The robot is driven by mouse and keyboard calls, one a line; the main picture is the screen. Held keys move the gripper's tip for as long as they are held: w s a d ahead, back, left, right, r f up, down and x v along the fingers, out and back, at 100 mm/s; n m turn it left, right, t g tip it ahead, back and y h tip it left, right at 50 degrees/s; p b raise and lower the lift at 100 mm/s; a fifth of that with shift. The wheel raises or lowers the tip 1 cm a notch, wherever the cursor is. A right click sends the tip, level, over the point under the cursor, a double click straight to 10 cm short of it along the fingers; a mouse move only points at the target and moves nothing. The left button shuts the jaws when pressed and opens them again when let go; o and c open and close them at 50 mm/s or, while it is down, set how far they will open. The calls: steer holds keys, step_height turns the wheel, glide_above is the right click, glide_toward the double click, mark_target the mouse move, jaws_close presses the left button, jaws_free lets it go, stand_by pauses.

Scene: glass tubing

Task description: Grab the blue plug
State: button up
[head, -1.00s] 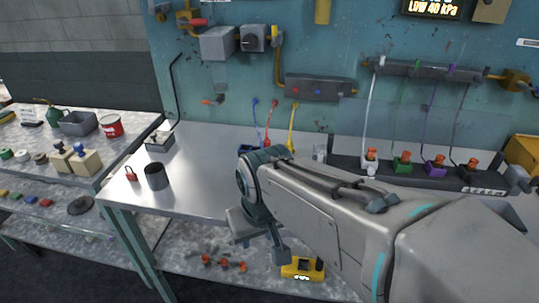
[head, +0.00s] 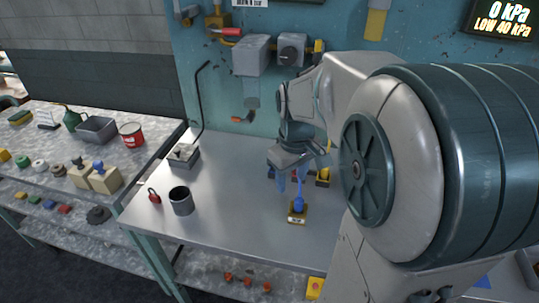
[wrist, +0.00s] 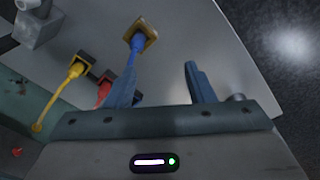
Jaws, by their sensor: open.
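The blue plug (head: 298,205) stands on a small tan square base on the metal workbench (head: 245,228), below my gripper (head: 291,178) in the head view. In the wrist view the blue plug (wrist: 137,43) on its tan base (wrist: 150,32) lies beyond the fingertips, up and left of the middle between them. My gripper (wrist: 160,80) is open with nothing between its fingers. The left finger partly covers the plug's blue lead. In the head view my arm hides the bench to the right.
In the wrist view a red plug (wrist: 104,88) and a yellow plug (wrist: 76,70) sit beside the blue one. A dark mug (head: 180,202) and a red padlock (head: 154,196) stand near the bench's left edge. The bench front is clear.

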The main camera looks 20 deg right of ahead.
mark_target(300, 197)
steer(key=shift+n+g, duration=0.4)
steer(key=shift+n, duration=0.3)
steer(key=w+d+f, duration=0.1)
steer(key=f, duration=0.1)
steer(key=d+f+p, duration=0.1)
steer(key=f, duration=0.2)
steer(key=w+d+f, duration=0.1)
steer(key=f, duration=0.2)
steer(key=shift+w+d, duration=0.35)
steer(key=shift+d, duration=0.05)
steer(key=shift+d+f+p, duration=0.2)
steer(key=shift+f+p, duration=0.65)
steer(key=shift+f, duration=1.85)
jaws_close()
